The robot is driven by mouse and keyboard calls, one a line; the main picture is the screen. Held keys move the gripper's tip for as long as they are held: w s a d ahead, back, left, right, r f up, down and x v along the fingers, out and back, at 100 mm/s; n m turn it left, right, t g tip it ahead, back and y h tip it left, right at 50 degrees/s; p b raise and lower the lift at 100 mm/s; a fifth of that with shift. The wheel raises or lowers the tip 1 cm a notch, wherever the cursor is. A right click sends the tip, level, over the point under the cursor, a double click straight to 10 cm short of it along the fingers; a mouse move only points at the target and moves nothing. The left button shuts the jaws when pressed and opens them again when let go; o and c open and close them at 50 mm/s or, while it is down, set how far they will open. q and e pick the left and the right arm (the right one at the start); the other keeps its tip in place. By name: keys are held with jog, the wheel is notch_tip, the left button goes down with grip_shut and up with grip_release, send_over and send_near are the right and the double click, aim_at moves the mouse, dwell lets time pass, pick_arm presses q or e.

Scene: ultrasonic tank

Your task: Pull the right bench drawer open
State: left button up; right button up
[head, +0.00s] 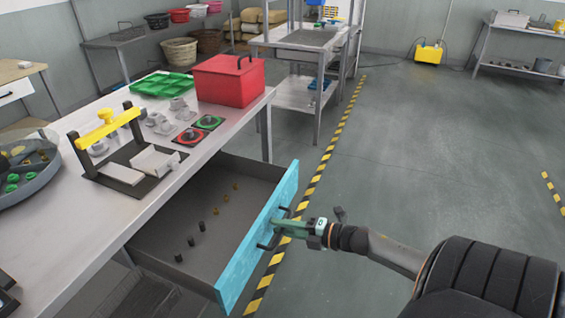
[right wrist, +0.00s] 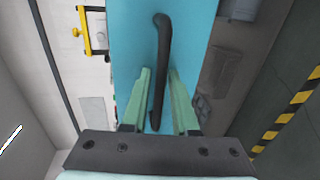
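The bench drawer with the turquoise front (head: 258,243) stands well out from under the bench top, its grey inside showing. Its dark bar handle (right wrist: 161,60) runs up the turquoise face in the right wrist view. My right gripper (head: 279,226) is at this handle, its green fingers on either side of the bar. My left gripper is in neither view.
Several small dark and brass parts lie in the drawer. The bench top (head: 75,235) carries a red box (head: 228,82), a green tray (head: 162,85) and a yellow-handled fixture (head: 104,128). The grey floor (head: 420,170) right of the striped line is clear.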

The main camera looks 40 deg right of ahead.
jog(key=v, duration=1.2)
jog(key=shift+s+d+p, duration=0.15)
jog(key=shift+s+p, duration=0.1)
jog(key=shift+p, duration=0.15)
